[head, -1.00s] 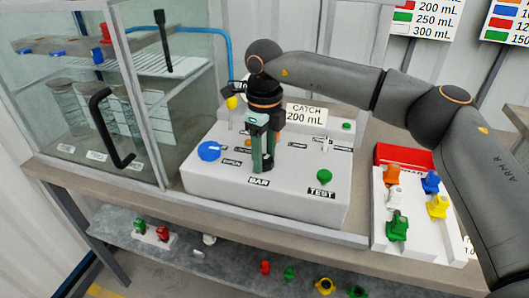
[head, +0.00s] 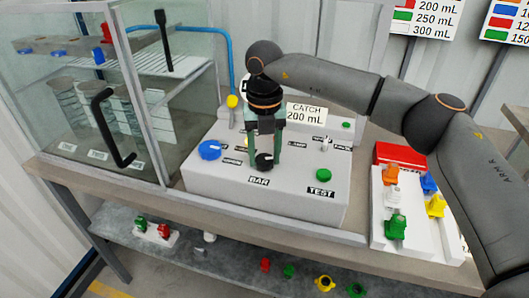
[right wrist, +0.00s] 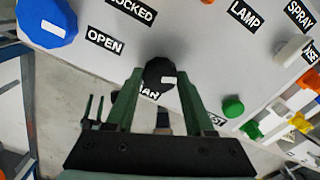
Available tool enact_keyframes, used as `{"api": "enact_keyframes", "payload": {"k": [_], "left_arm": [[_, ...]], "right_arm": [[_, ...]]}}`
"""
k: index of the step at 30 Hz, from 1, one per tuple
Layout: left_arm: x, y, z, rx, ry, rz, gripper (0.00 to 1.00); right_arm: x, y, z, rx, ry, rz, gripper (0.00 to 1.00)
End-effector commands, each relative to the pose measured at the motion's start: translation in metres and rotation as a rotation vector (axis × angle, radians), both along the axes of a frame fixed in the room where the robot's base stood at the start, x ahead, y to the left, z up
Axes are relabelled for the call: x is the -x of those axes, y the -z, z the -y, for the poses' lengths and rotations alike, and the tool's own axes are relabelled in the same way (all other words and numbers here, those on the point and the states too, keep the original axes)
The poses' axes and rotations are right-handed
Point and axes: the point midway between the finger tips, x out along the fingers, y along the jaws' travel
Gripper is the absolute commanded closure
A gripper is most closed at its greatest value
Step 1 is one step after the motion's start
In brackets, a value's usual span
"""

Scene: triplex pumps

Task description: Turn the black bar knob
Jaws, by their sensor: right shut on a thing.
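The black bar knob (head: 264,162) sits near the front of the white panel (head: 215,184), behind the label BAR. It also shows in the right wrist view (right wrist: 160,76), with a small white mark on its top. My right gripper (head: 265,157) comes down from above with its two green fingers on either side of the knob, shut on it. In the right wrist view my right gripper (right wrist: 159,70) has a fingertip at the left and the right of the knob. My left gripper is not in view.
A blue knob (head: 209,150) is left of the black knob and a green button (head: 323,174) right of it. A yellow knob (head: 232,101) stands behind. A glass cabinet (head: 105,90) is at the left, and a tray with coloured valves (head: 376,215) at the right.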

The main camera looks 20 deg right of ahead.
Motion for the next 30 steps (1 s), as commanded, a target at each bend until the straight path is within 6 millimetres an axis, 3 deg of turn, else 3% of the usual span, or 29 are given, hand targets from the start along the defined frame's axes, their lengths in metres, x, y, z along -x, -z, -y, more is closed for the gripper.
{"api": "enact_keyframes", "payload": {"k": [10, 26, 27, 30], "left_arm": [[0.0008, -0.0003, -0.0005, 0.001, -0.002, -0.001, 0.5], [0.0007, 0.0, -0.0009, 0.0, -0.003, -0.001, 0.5], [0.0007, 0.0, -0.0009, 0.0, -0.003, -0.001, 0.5], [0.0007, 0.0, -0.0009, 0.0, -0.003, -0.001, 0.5]], "right_arm": [[-0.0005, -0.0007, 0.0003, 0.0, 0.136, 0.002, 1.0], [-0.0008, -0.0009, 0.0003, 0.001, 0.158, 0.003, 1.0], [-0.0008, -0.0009, 0.0003, 0.001, 0.158, 0.003, 0.43], [-0.0006, -0.0007, 0.0003, 0.001, 0.158, 0.003, 0.32]]}}
